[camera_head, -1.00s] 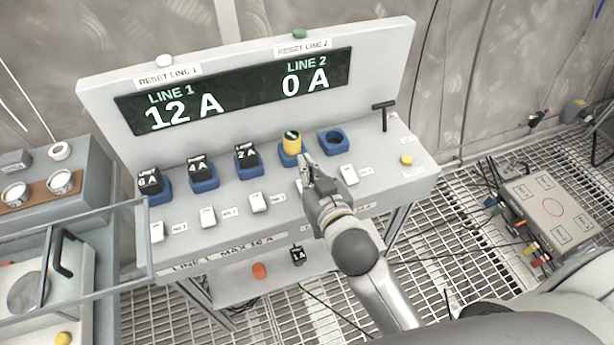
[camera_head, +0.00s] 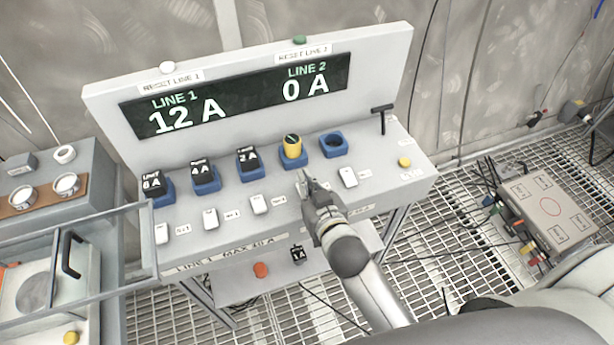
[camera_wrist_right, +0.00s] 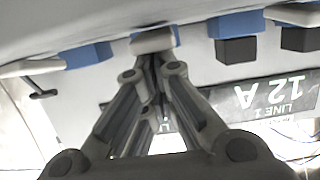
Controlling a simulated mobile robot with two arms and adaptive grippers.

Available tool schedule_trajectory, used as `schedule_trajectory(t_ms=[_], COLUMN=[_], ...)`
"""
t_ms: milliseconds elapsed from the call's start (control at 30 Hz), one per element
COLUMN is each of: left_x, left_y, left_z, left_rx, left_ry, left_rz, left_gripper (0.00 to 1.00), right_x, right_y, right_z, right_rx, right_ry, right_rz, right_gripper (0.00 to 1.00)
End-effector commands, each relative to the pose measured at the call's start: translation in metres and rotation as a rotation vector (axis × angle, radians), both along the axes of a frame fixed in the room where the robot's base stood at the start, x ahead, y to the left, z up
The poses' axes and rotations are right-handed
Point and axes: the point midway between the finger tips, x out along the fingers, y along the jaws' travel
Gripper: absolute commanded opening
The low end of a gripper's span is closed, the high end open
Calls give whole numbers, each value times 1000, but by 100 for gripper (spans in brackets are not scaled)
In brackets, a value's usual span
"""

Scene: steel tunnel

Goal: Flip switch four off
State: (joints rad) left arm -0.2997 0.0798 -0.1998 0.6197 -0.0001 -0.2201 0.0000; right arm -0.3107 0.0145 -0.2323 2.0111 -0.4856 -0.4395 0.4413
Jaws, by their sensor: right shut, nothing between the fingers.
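The grey panel (camera_head: 290,215) carries a row of white rocker switches. The fourth switch from the left is hidden behind my right gripper (camera_head: 306,180) in the head view. In the wrist view, upside down, a white switch (camera_wrist_right: 155,41) shows just past the fingertips of my right gripper (camera_wrist_right: 150,62). The fingers are shut and empty, at or very near this switch; contact and the switch's position cannot be told. The display (camera_head: 240,93) reads LINE 1 12 A, LINE 2 0 A. My left gripper is out of view.
Neighbouring switches are the third (camera_head: 259,204) and fifth (camera_head: 348,177). Black blocks fill the three left sockets; the fifth socket (camera_head: 333,145) is empty. A black T-handle (camera_head: 382,115) and yellow button (camera_head: 404,162) are at the right. A handled frame (camera_head: 75,255) stands at the left.

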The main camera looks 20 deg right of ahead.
Motion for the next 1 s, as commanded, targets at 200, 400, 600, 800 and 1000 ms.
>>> schedule_trajectory(t_ms=[200,400,600,800,1000], left_x=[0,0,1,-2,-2], left_y=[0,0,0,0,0], left_z=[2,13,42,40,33], left_rx=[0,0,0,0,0], left_ry=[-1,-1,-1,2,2], left_rz=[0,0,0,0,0], left_gripper=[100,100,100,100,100], right_x=[0,3,13,-6,-41], right_y=[0,-1,-4,-6,-7], right_z=[0,11,37,47,63], right_rx=[-1,-2,0,1,1], right_ry=[5,3,3,5,6], right_rz=[0,1,1,2,2], right_gripper=[0,0,0,0,0])
